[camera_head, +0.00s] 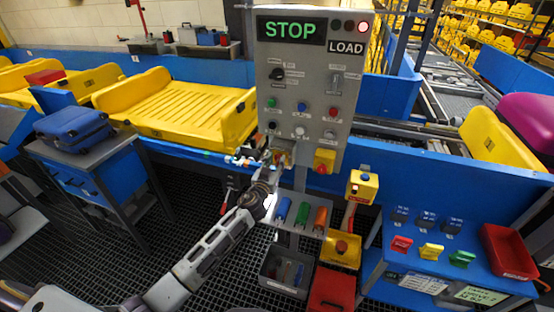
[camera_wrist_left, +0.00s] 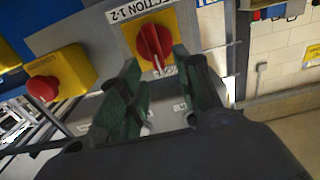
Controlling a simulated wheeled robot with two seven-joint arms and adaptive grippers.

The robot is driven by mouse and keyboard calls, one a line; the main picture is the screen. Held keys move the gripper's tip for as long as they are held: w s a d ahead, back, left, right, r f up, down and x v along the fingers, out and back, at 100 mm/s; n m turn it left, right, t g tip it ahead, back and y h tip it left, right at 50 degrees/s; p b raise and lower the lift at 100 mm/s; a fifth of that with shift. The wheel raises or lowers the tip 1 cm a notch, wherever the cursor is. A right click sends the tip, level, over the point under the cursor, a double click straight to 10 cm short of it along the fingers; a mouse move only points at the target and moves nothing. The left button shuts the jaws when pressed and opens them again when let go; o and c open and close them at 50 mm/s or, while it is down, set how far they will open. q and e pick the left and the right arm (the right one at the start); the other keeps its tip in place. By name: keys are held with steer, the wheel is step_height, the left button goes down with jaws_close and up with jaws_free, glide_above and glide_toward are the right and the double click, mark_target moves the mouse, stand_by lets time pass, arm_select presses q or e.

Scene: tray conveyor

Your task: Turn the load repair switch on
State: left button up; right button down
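The grey control panel (camera_head: 300,110) stands upright in front of me with a green STOP display and a LOAD label (camera_head: 346,47). My left gripper (camera_head: 272,157) is at the panel's lower left and partly covers a yellowish part there. In the left wrist view, a red rotary knob (camera_wrist_left: 153,44) on a yellow plate is ahead of the left gripper (camera_wrist_left: 160,100). Its white mark points roughly down. The two green-padded fingers are apart, with nothing seen held between them. Whether they touch the knob is unclear. No switch labelled load repair is readable. My right gripper is out of view.
Another red-and-yellow switch (camera_head: 325,160) is at the panel's lower right. A yellow button box (camera_head: 362,186) stands beside it. A red mushroom button (camera_wrist_left: 43,88) is left of the knob in the wrist view. Coloured handles (camera_head: 303,213) lie on a shelf below.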

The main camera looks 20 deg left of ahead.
arm_select(q)
steer(key=shift+w, duration=1)
steer(key=shift+c, duration=0.4)
jaws_close()
